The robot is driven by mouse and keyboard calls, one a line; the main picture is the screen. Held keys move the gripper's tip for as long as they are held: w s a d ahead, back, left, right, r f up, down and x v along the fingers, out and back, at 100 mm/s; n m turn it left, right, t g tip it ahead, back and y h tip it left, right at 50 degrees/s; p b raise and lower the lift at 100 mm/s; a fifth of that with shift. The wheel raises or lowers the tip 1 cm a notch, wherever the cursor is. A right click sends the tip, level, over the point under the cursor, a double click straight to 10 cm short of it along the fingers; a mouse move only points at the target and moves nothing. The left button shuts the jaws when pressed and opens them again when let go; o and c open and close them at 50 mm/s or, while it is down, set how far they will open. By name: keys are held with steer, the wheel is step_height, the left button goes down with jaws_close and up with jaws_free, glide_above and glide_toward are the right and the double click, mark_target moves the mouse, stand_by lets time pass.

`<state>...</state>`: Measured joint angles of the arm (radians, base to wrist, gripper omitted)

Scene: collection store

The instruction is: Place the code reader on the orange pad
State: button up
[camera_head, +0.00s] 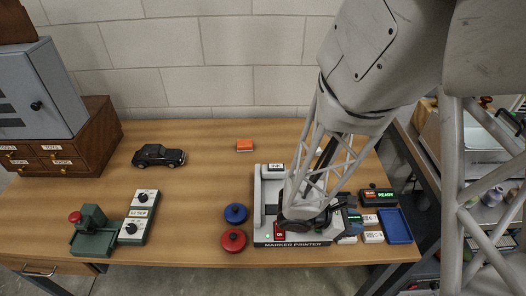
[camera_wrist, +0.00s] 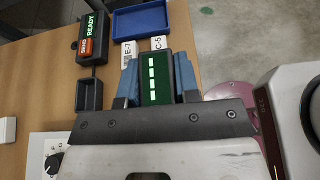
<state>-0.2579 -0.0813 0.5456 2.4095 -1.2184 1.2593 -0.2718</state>
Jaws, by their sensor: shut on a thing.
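My gripper (camera_wrist: 157,72) is shut on a dark block with a row of pale green dashes on its face, which I take to be the code reader (camera_wrist: 153,82). The blue-grey fingers clasp it on both sides. In the head view the reader shows beside the printer's right edge, partly behind my gripper. The held reader is apart from this patch.
A blue tray (camera_head: 397,226) and white label cards (camera_head: 373,237) lie right of the marker printer (camera_head: 292,244). A small black open holder (camera_wrist: 88,95) sits near the READY box. Red (camera_head: 233,240) and blue (camera_head: 236,213) round pieces stand left of the printer.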

step_height(320, 180, up, 12)
steer(key=n+t+y, duration=0.4)
steer(key=n+t, duration=0.5)
glide_above(245, 142)
steer(key=shift+t, duration=0.3)
step_height(245, 142, down, 5)
steer(key=shift+d+r, duration=0.1)
steer(key=shift+r, duration=0.1)
step_height(245, 142, down, 6)
steer(key=shift+f, duration=0.15)
steer(key=shift+f, duration=0.1)
steer(key=shift+f, duration=1.75)
